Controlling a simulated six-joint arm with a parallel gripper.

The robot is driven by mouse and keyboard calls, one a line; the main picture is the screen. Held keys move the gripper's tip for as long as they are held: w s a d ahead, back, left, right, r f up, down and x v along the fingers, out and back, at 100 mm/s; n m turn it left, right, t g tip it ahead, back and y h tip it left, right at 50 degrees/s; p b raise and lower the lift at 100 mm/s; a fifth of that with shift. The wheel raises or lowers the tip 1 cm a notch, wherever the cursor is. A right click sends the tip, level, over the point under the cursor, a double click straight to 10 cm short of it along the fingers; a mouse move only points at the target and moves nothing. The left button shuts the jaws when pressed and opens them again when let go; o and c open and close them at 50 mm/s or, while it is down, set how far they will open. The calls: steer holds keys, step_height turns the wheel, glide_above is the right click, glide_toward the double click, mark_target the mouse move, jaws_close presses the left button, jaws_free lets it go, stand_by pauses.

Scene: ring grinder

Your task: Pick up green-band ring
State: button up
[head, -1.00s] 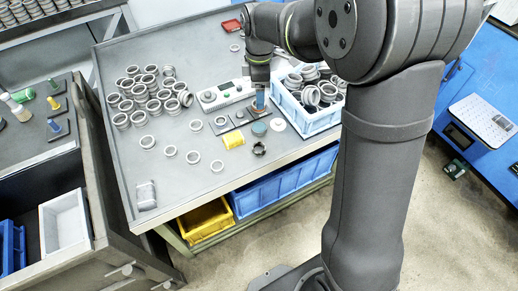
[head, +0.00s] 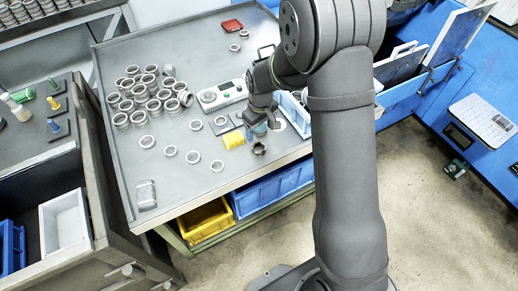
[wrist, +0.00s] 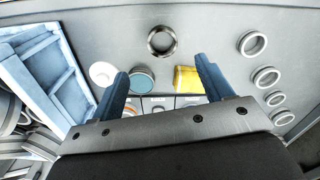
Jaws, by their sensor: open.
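I cannot make out a green band on any ring in these views. A dark ring (head: 259,148) lies near the table's front edge; in the wrist view this dark ring (wrist: 162,41) lies flat beyond my fingertips, apart from them. Several plain grey rings (head: 192,157) lie loose to its left, and some of these grey rings (wrist: 253,44) also show at right in the wrist view. My gripper (head: 258,132) is just behind the dark ring. In the wrist view my gripper (wrist: 161,70) has its blue fingers wide apart with nothing held between them.
A yellow block (head: 233,140), a teal disc (wrist: 142,81) and a white disc (wrist: 103,73) are close to the fingers. A blue crate (head: 294,112) stands right, partly hidden by my arm. A pile of grey rings (head: 150,92) and a control box (head: 222,95) stand farther left.

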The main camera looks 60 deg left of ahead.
mark_target(259, 151)
steer(key=f, duration=1)
steer(key=shift+s+a, duration=0.15)
steer(key=shift+s, duration=0.05)
steer(key=c, duration=1.1)
steer(key=shift+c, duration=0.2)
steer(key=shift+r, duration=0.1)
